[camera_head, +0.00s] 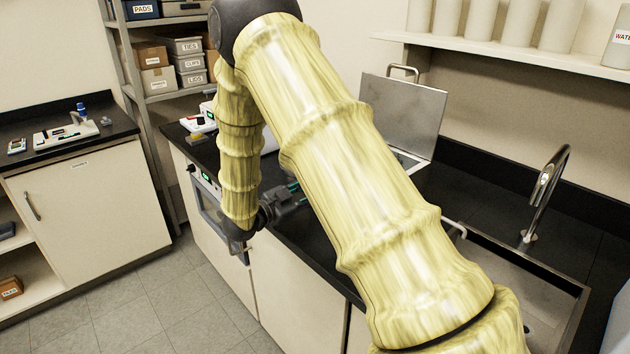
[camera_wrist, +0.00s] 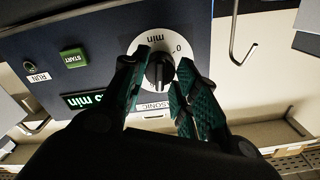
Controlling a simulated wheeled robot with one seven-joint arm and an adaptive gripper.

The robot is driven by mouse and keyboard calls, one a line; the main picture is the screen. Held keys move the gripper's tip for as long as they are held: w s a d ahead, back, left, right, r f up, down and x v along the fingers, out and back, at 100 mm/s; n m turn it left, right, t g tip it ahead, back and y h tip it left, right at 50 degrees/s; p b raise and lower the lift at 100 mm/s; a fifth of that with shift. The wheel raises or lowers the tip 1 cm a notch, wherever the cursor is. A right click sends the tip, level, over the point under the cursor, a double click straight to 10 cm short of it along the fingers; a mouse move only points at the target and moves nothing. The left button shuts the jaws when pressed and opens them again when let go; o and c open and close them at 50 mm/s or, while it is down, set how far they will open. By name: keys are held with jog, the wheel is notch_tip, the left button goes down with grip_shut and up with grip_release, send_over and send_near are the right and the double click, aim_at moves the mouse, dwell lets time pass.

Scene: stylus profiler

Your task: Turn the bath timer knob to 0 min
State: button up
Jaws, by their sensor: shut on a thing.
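The bath timer knob (camera_wrist: 160,70) is a dark round knob on a white dial plate (camera_wrist: 178,49) marked "min" and "0". In the wrist view it sits on a dark blue panel (camera_wrist: 107,38), which appears upside down. My gripper (camera_wrist: 157,80) is shut on the knob, with one teal finger on each side. The fingers cover part of the dial, so the exact pointer setting cannot be read. A green display (camera_wrist: 84,99) shows a partly hidden number ending in "min". In the head view my gripper (camera_head: 291,192) is partly behind my arm, and the knob is hidden.
A green START button (camera_wrist: 73,58) and a RUN label (camera_wrist: 38,77) are on the panel. A metal hook-like handle (camera_wrist: 243,42) stands beside it. In the head view a raised metal lid (camera_head: 405,110), a sink tap (camera_head: 545,190) and a black counter (camera_head: 315,240) surround my arm.

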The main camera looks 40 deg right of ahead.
jog(key=n+p, duration=0.1)
jog(key=p, duration=0.1)
jog(key=n+p, duration=0.1)
jog(key=n, duration=0.1)
jog(key=n+p, duration=0.2)
jog(key=shift+r+p, duration=0.25)
jog(key=shift+p, duration=0.05)
jog(key=shift+f+n+p, duration=0.1)
jog(key=shift+n+p, duration=0.55)
jog(key=shift+n, duration=0.35)
jog(key=shift+f+n, duration=0.2)
jog(key=shift+n, duration=0.1)
jog(key=shift+s, duration=0.1)
jog(key=shift+a+r+n+p, duration=0.1)
jog(key=shift+r+n+p, duration=0.2)
jog(key=shift+n+p, duration=0.55)
grip_shut()
jog(key=n+p, duration=0.5)
jog(key=n, duration=0.1)
jog(key=shift+r, duration=0.1)
jog(key=shift+n+p, duration=0.55)
jog(key=shift+n, duration=0.6)
